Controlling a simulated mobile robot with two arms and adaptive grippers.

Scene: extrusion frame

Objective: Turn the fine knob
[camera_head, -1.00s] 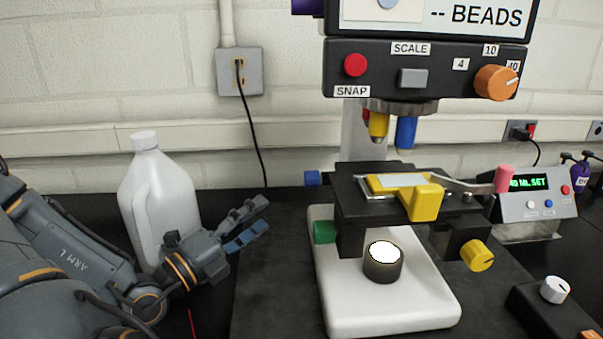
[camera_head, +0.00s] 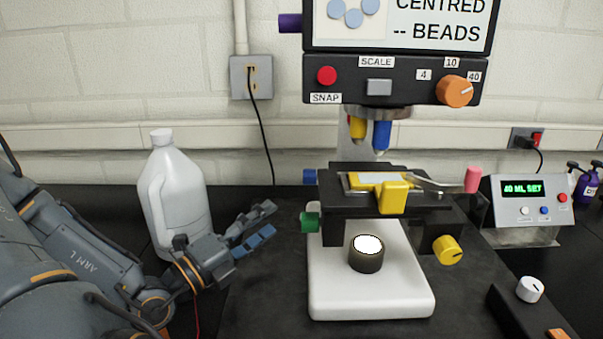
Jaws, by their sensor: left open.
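A microscope has several coloured knobs, and no label shows which is the fine one. A green knob (camera_head: 311,220) and a blue knob (camera_head: 310,177) stick out on the left side of its black stage (camera_head: 340,206). A yellow knob (camera_head: 447,250) is at the lower right, and a purple knob (camera_head: 290,23) is high on the left. My left gripper (camera_head: 268,220) is open and empty, left of the green knob and apart from it, fingers pointing right. My right gripper is out of view.
A white jug (camera_head: 183,205) stands just behind my left gripper. The microscope's white base (camera_head: 370,305) rests on the dark bench. A control box (camera_head: 532,208) reading "40 ML SET" and a white dial (camera_head: 530,289) are at the right. A cord hangs from a wall outlet (camera_head: 251,78).

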